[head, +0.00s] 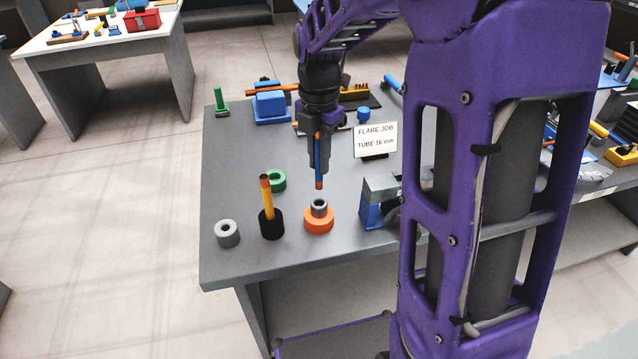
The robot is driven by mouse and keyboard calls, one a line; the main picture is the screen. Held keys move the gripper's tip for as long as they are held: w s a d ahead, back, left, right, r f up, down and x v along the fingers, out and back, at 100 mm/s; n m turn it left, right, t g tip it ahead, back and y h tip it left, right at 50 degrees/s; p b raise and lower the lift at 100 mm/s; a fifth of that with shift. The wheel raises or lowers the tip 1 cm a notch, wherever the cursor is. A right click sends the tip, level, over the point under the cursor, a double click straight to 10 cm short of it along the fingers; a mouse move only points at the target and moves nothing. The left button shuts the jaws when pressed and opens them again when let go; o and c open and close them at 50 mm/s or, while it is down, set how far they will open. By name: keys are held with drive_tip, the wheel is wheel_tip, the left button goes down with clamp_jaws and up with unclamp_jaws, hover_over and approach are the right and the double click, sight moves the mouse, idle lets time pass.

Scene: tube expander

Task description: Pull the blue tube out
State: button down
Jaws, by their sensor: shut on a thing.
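The blue tube (318,152) stands upright between the fingers of my gripper (319,170), which is shut on it. Its lower end is orange and shows just below the fingertips. A small gap shows between the tube's lower end and the collar in this view.
An orange-yellow tube stands in a black holder (272,225) to the left. A grey ring (228,234) and a green ring (277,181) are nearby. A sign (376,140) reads "FLARE JOB TUBE 16 mm". A blue-and-grey device (372,213) is at right, partly behind my arm.

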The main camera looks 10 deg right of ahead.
drive_tip(key=shift+r+p, duration=0.75)
drive_tip(key=shift+r, duration=1.7)
